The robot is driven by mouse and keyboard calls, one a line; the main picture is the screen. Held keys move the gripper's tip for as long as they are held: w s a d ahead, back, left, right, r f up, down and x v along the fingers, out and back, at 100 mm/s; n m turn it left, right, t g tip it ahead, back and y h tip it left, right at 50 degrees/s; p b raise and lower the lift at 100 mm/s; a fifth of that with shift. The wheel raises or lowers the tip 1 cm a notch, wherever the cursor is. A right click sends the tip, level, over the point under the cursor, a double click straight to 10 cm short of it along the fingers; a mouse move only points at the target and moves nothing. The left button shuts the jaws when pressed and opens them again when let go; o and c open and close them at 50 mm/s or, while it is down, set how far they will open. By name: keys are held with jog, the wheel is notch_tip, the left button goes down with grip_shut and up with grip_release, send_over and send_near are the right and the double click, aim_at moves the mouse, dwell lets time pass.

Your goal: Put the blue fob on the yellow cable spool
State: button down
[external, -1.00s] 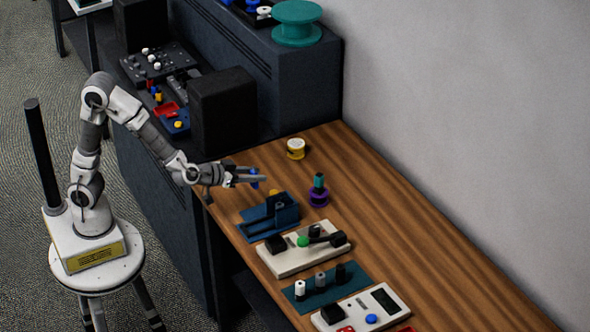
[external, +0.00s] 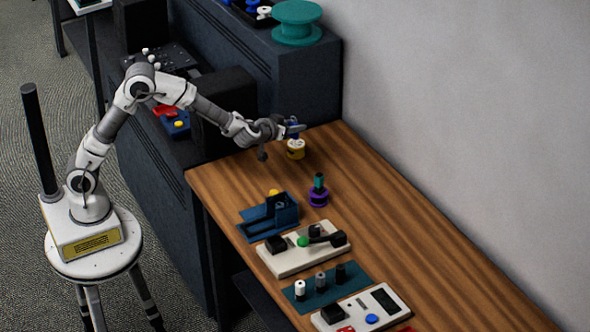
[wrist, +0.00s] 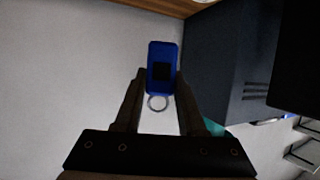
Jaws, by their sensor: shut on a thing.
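The blue fob (wrist: 161,55), a blue slab with a dark square and a metal ring, is between the fingertips of my gripper (wrist: 158,82) in the wrist view. My gripper (external: 294,130) is shut on it. In the external view the fob (external: 292,124) is a small blue patch at the fingers. The yellow cable spool (external: 295,151), with a pale top, stands on the far end of the wooden table. My gripper and the fob appear just above the spool and partly cover its top. The exact height gap cannot be told.
A purple spool (external: 318,197) with a teal piece on it and a blue holder (external: 285,212) stand nearer on the table. Several device panels lie towards the front. A dark cabinet (external: 305,75) with a teal spool (external: 297,22) rises behind. The right of the table is clear.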

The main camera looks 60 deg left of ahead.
jog(key=w+a+f+b, duration=0.1)
jog(key=w+a+f, duration=0.1)
jog(key=a, duration=0.1)
jog(key=w+a+f+b, duration=0.1)
jog(key=w+a+f, duration=0.1)
jog(key=a, duration=0.2)
jog(key=w+a+f+b, duration=0.2)
jog(key=w+a+f, duration=0.1)
jog(key=shift+a, duration=0.3)
jog(key=shift+f+b, duration=0.8)
jog(key=shift+f, duration=1.1)
jog(key=shift+f, duration=0.1)
jog(key=shift+f, duration=0.15)
jog(key=c, duration=0.5)
grip_release()
jog(key=shift+r, duration=0.2)
